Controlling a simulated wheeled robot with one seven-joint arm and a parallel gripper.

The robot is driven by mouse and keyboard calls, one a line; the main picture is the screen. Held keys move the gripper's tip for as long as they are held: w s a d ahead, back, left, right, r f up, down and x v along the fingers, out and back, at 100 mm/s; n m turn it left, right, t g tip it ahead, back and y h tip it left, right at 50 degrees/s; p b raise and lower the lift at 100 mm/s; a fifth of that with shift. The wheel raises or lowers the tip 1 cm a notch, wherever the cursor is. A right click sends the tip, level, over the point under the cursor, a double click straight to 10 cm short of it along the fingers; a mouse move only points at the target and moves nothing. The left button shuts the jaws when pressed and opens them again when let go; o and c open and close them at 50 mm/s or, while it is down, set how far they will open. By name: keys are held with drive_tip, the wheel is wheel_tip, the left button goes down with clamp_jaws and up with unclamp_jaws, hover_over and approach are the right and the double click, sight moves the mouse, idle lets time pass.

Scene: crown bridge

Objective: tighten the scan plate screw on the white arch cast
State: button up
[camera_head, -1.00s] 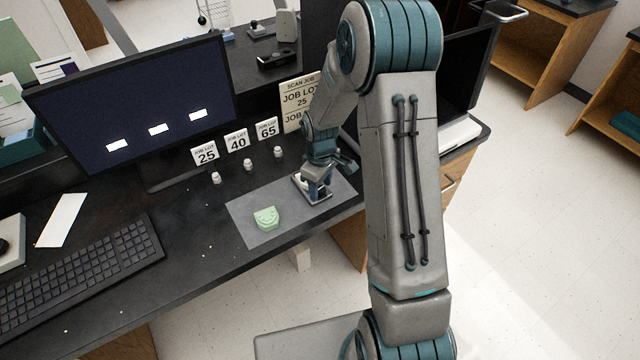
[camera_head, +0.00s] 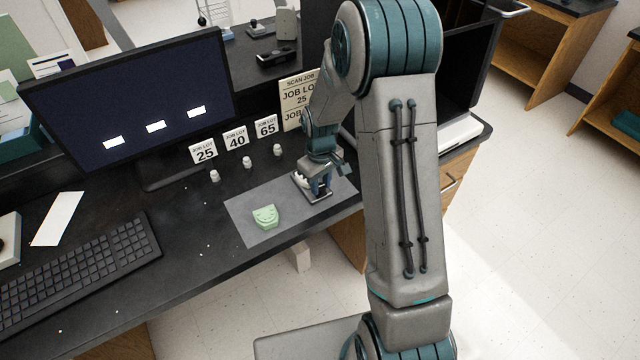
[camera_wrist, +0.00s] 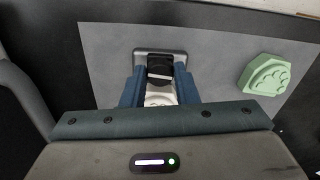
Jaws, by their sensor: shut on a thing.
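The contact itself is mostly hidden by the fingers.
A green arch cast (camera_head: 265,216) lies on the grey mat (camera_head: 245,229), left of the plate. Several small white pieces (camera_head: 247,162) stand before number cards (camera_head: 236,139). A monitor (camera_head: 130,100) and keyboard (camera_head: 75,270) are further left. The desk's front edge is close by.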

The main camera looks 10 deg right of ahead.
sight(321, 186)
drive_tip(key=o, duration=1)
drive_tip(key=shift+r, duration=0.1)
wheel_tip(321, 186, up, 14)
drive_tip(key=shift+f, duration=0.2)
